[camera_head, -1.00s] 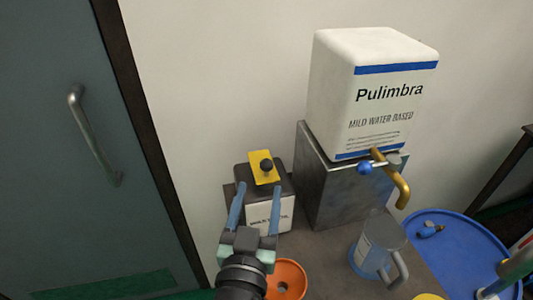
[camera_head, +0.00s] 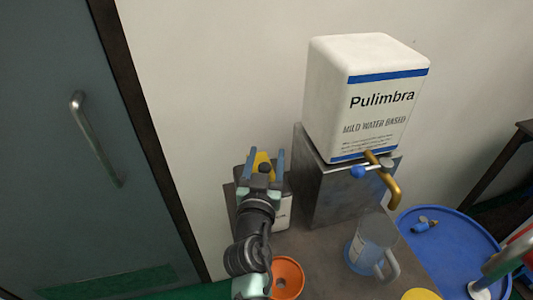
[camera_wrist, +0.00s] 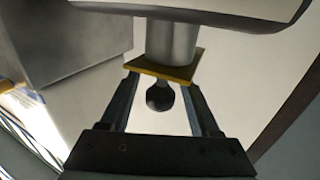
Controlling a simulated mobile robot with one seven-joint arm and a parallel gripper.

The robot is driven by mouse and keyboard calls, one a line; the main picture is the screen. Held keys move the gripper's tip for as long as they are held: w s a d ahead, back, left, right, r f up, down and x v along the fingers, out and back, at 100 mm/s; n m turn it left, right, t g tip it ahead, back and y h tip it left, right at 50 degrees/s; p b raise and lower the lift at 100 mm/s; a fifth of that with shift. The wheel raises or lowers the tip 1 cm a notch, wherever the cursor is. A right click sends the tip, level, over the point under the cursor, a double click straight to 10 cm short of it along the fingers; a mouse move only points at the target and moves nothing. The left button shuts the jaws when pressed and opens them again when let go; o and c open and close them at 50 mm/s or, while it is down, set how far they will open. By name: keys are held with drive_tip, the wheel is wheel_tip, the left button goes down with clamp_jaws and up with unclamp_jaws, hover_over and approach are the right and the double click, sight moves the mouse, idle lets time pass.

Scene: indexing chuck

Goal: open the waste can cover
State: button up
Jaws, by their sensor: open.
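The waste can (camera_head: 284,212) is a small box with a dark top and a white label, standing on the bench beside the metal stand. My arm hides much of it in the head view. Its yellow cover (camera_head: 262,158) carries a round black knob (camera_head: 264,168). My gripper (camera_head: 266,160) is open, with its blue fingers on either side of the cover and knob in that view. In the wrist view, the black knob (camera_wrist: 160,97) lies between the two spread fingers, with the yellow plate (camera_wrist: 166,68) just beyond it. No finger clearly touches the knob.
A metal stand (camera_head: 335,195) with a white Pulimbra container (camera_head: 365,95) and brass tap (camera_head: 390,188) stands close on the right. A clear jug (camera_head: 372,243) and an orange bowl (camera_head: 289,278) stand in front. A blue round tray (camera_head: 455,235) is further right. The wall is behind.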

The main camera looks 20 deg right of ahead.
drive_tip(key=shift+w+d, duration=0.1)
drive_tip(key=shift+w, duration=0.1)
clamp_jaws()
idle(0.3)
idle(1.1)
